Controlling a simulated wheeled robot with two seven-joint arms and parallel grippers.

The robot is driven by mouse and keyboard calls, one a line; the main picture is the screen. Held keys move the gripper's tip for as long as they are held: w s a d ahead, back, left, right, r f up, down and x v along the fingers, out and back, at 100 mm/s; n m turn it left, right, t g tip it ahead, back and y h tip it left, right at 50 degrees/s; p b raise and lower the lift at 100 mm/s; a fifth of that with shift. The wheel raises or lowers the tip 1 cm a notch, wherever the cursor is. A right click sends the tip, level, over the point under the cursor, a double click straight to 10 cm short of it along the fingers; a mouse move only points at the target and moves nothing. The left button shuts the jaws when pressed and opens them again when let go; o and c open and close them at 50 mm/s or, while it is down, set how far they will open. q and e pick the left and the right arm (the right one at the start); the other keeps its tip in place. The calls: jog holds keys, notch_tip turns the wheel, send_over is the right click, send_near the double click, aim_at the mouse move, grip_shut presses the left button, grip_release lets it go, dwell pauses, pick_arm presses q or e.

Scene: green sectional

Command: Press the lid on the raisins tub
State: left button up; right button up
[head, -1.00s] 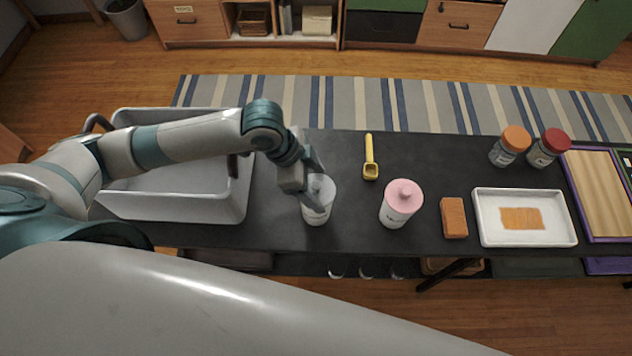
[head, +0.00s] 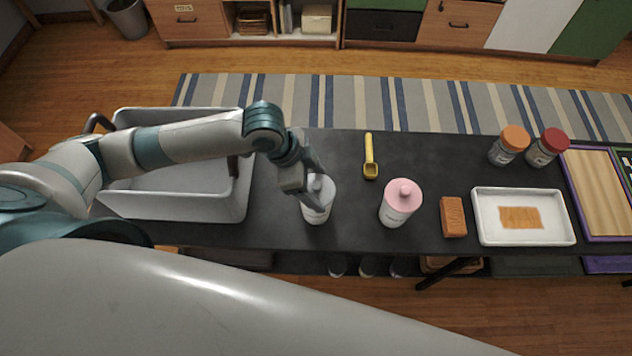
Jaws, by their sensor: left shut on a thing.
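A white tub (head: 318,215) with a grey-white lid (head: 322,187) stands upright on the dark table, left of its middle. A second white tub (head: 394,217) with a pink knobbed lid (head: 404,194) stands to its right. I cannot read either label, so I cannot tell by name which holds raisins. My left gripper (head: 313,189) is shut on the grey-white lid, at its knob, over the left tub. The fingers hide part of the lid, and I cannot tell whether its rim is fully seated. My right gripper is not in view.
A grey bin (head: 176,205) stands left on the table. A yellow scoop (head: 370,160), an orange-brown block (head: 453,217), a white tray (head: 480,232), an orange-lidded jar (head: 507,150), a red-lidded jar (head: 546,150) and a purple-edged board (head: 601,190) lie to the right.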

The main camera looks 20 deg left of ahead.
pick_arm(q)
jog(key=shift+f+p, duration=0.2)
jog(key=shift+p, duration=0.15)
dwell(0.5)
dwell(0.3)
jog(key=o, duration=1.1)
jog(key=shift+o, duration=0.8)
jog(key=shift+r, duration=0.1)
jog(key=shift+r+p, duration=2.3)
jog(key=shift+p, duration=0.45)
jog(key=shift+r+p, duration=0.7)
jog(key=shift+r, duration=0.4)
